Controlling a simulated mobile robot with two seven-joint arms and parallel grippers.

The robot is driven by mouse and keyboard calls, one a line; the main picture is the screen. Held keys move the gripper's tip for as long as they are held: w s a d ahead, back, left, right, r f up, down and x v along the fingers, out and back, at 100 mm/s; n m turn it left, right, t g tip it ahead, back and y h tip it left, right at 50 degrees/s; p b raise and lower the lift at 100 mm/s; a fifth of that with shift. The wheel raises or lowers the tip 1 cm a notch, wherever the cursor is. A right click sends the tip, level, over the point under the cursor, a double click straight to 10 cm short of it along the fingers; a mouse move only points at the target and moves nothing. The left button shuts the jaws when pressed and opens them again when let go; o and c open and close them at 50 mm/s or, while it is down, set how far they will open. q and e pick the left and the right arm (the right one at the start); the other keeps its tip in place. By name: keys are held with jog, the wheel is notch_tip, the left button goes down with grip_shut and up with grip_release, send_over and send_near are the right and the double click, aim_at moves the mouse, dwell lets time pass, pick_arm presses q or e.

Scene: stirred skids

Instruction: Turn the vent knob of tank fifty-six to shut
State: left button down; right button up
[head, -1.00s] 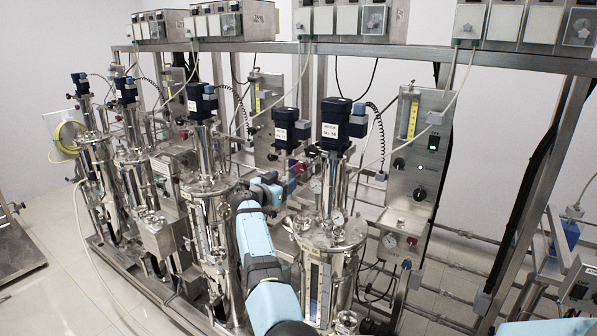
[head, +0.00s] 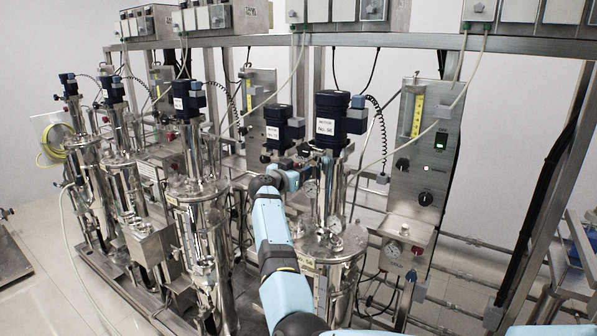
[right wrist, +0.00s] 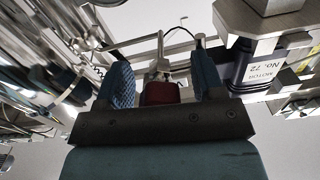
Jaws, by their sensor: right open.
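Tank fifty-six (head: 326,243) is a steel vessel at the centre right, under a dark blue motor (head: 325,128) labelled No. 56. My right gripper (head: 292,179) is just left of its upper column in the head view; its fingers are small there. In the right wrist view my right gripper (right wrist: 164,82) is open, with one blue finger on each side of a red knob (right wrist: 160,93). Small gaps show between knob and fingers, so it does not look gripped. Whether this is the vent knob of tank fifty-six, I cannot tell. My left gripper is out of view.
A motor labelled No. 72 (right wrist: 268,64) is close on the right in the right wrist view. More tanks (head: 200,230) stand to the left. A steel panel (head: 425,150) with black knobs is behind at right. Pipes and hoses crowd the space; open floor (head: 40,240) lies at left.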

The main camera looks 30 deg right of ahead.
jog(key=shift+c, duration=1)
jog(key=c, duration=0.7)
